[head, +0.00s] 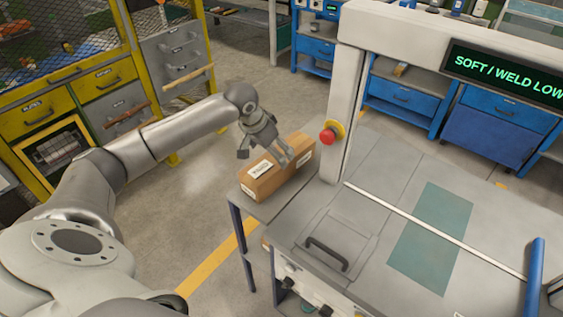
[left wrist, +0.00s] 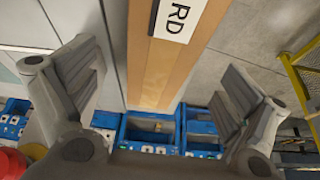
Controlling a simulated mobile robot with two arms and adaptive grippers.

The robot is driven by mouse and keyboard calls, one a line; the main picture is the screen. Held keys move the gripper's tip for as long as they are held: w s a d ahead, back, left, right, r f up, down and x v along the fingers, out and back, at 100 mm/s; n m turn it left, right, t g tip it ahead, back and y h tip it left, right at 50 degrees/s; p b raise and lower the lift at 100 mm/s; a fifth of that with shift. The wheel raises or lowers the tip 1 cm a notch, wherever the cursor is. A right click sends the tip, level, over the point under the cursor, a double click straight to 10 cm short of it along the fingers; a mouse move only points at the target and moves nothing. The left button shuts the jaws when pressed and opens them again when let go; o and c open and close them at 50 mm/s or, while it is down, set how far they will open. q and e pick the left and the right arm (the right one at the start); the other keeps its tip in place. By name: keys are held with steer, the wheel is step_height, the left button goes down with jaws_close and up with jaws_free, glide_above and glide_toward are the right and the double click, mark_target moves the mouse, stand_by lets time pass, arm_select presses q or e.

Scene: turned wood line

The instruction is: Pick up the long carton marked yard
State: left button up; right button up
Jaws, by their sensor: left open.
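A long brown carton (head: 272,179) with white labels lies on a small grey side table (head: 245,198) beside the machine. In the left wrist view the carton (left wrist: 160,71) runs up between my fingers, with the letters "RD" readable on a partly cut-off label. My left gripper (head: 281,158) is open over the carton's middle, its fingers pointing down at it. In the left wrist view the left gripper (left wrist: 163,85) has one finger on each side of the carton, with gaps showing. My right gripper is not in view.
A machine post with a red button (head: 327,136) stands close to the right of the carton. The machine's grey top (head: 375,235) lies in front right. A yellow-framed cabinet (head: 97,86) stands at the left; open floor lies between.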

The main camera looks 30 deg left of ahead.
arm_select(q)
steer(key=shift+x, duration=1.15)
steer(key=p+x, duration=0.1)
steer(key=x, duration=0.3)
steer(key=shift+w+a, duration=0.1)
steer(key=shift+a, duration=0.05)
steer(key=shift+w+f, duration=0.2)
steer(key=shift+f, duration=0.3)
steer(key=shift+r, duration=0.1)
steer(key=c, duration=1.5)
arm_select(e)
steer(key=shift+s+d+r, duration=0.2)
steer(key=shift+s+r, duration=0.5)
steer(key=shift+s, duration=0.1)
arm_select(q)
step_height(320, 180, up, 10)
steer(key=shift+f+b, duration=0.1)
steer(key=shift+b, duration=0.45)
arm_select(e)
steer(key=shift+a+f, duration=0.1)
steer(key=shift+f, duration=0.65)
